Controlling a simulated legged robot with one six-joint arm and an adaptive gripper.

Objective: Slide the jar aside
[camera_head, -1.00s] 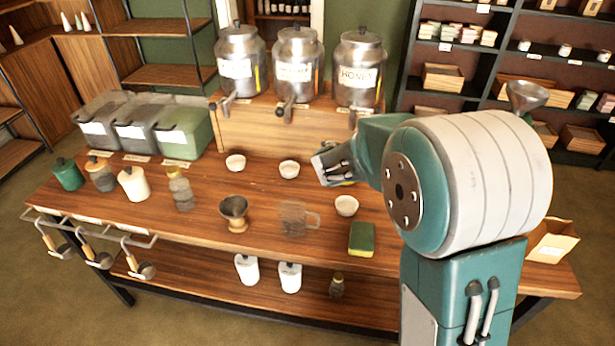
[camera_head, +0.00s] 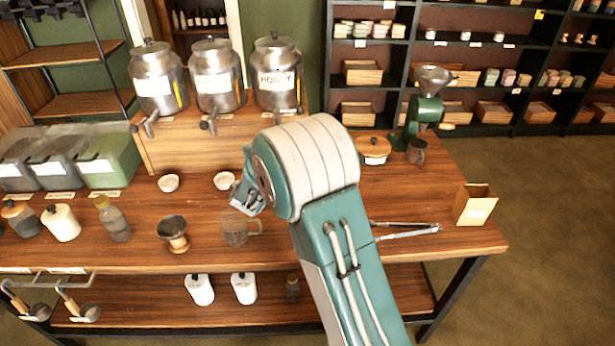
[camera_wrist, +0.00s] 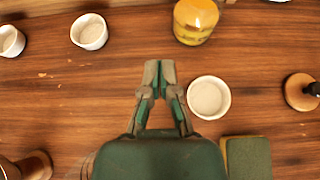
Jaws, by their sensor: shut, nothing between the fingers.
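A yellow jar (camera_wrist: 195,22) stands on the wooden counter at the top of the wrist view, beyond my fingertips and a little to the right. In the head view my arm hides it. My gripper (camera_wrist: 159,68) is shut and empty, with a gap of bare wood between its tips and the jar. In the head view my gripper (camera_head: 246,196) hangs over the counter in front of the metal dispensers. A second jar, low with a wooden lid (camera_head: 373,147), stands farther right; its lid (camera_wrist: 303,92) shows at the wrist view's right edge.
A white bowl (camera_wrist: 209,97) sits just right of my fingertips, with a green sponge (camera_wrist: 248,156) below it. Two bowls (camera_wrist: 89,31) are at upper left. A glass mug (camera_head: 236,232) and a brass cup (camera_head: 173,233) stand left. A paper bag (camera_head: 475,204) stands far right.

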